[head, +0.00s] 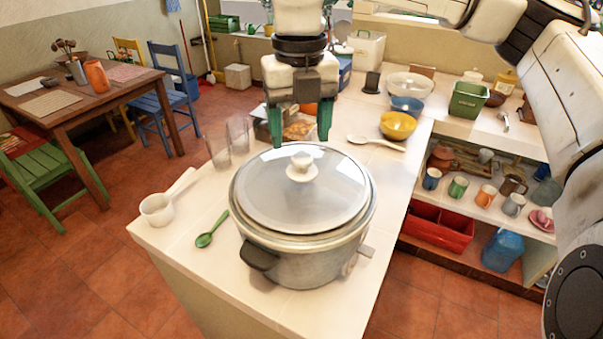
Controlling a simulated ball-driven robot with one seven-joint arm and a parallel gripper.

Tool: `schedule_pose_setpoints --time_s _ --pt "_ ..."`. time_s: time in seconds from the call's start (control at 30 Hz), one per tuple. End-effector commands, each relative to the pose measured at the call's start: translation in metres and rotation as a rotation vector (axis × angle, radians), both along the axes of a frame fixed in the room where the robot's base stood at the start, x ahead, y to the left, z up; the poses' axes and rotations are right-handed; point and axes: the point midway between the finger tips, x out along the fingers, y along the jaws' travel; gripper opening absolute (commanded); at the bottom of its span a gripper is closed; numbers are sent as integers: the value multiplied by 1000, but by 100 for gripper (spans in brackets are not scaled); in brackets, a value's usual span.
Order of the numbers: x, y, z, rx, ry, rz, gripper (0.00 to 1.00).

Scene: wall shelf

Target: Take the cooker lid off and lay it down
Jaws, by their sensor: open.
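The cooker (305,266) is a round silver pot with a dark side handle, standing near the front end of the white counter. Its lid (260,205) is a shiny dome with a cream knob (302,166) in the middle, and it sits on the cooker. My gripper (300,135) has green fingers pointing down. It is open and empty, above or behind the lid's far side as seen here, apart from the knob. The exact height above the lid is hard to tell.
A white ladle (157,209) and a green spoon (206,240) lie left of the cooker. Clear glasses (219,152) and a food tray stand behind. A yellow bowl (397,126) and a pale spoon (376,142) are at back right. Bare counter (180,245) shows at front left.

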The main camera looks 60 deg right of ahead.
Motion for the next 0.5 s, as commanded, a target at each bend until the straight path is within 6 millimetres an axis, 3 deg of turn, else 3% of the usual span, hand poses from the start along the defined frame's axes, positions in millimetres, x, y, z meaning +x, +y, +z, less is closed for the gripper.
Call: schedule_pose_setpoints --time_s 0.3,0.5 --pt "-3 -1 -40 5 1 0 67" --pt "-3 -1 -49 1 0 0 67"
